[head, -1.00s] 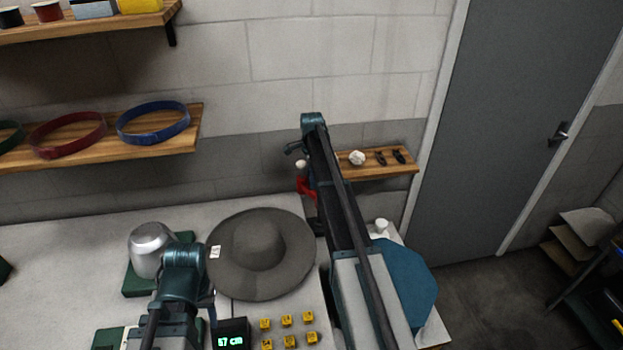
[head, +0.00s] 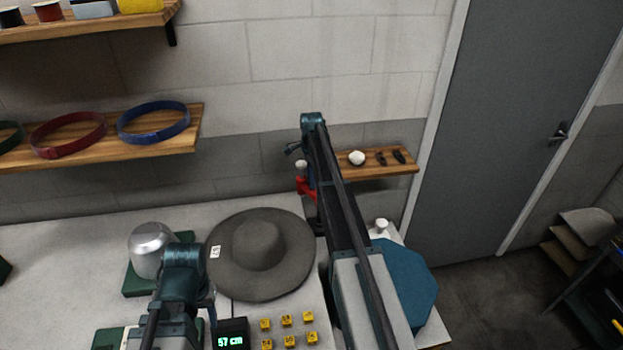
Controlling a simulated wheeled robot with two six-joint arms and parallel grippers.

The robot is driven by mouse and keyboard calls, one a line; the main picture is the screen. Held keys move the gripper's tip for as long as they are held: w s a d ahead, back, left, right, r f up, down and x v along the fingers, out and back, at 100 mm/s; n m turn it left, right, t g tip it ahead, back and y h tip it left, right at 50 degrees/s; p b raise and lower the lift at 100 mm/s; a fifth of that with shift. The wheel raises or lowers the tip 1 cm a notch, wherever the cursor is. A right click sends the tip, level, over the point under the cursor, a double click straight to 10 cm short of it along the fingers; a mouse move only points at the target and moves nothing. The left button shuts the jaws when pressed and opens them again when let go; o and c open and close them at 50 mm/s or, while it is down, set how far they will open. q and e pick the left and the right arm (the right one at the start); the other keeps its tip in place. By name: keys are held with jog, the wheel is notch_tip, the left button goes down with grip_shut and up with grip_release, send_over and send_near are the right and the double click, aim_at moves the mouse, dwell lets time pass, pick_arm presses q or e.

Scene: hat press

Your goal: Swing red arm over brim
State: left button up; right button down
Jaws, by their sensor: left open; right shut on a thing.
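The grey wide-brimmed hat (head: 262,250) lies on the bench with a small white tag on the left of its brim. The red arm (head: 306,188) stands beyond the hat's upper right edge, apart from the brim in the picture, with a pale knob (head: 301,165) above it. My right gripper (head: 294,150) is at this knob, shut on the red arm's knob; my own arm hides part of the red arm and its mount. My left gripper (head: 208,300) is open at the hat's lower left edge, its fingers mostly hidden by its wrist.
A silver dome (head: 150,250) on a green base stands left of the hat. A green-lit display (head: 231,341) and several yellow blocks (head: 289,341) are in front. A blue octagonal piece (head: 410,280) lies right of my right arm. A small wooden shelf (head: 378,163) is behind.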

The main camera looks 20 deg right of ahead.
jog(key=shift+a, duration=0.1)
pick_arm(q)
jog(key=shift+s+a, duration=0.15)
jog(key=shift+a, duration=0.2)
pick_arm(e)
jog(key=s+a+n, duration=0.4)
jog(key=s+n, duration=0.2)
jog(key=n, duration=1)
jog(key=shift+a+n, duration=0.15)
jog(key=shift+n, duration=0.25)
jog(key=shift+s, duration=0.1)
jog(key=c, duration=0.8)
grip_release()
jog(key=shift+c, duration=0.2)
pick_arm(q)
jog(key=shift+r, duration=0.1)
pick_arm(e)
jog(key=shift+r, duration=0.15)
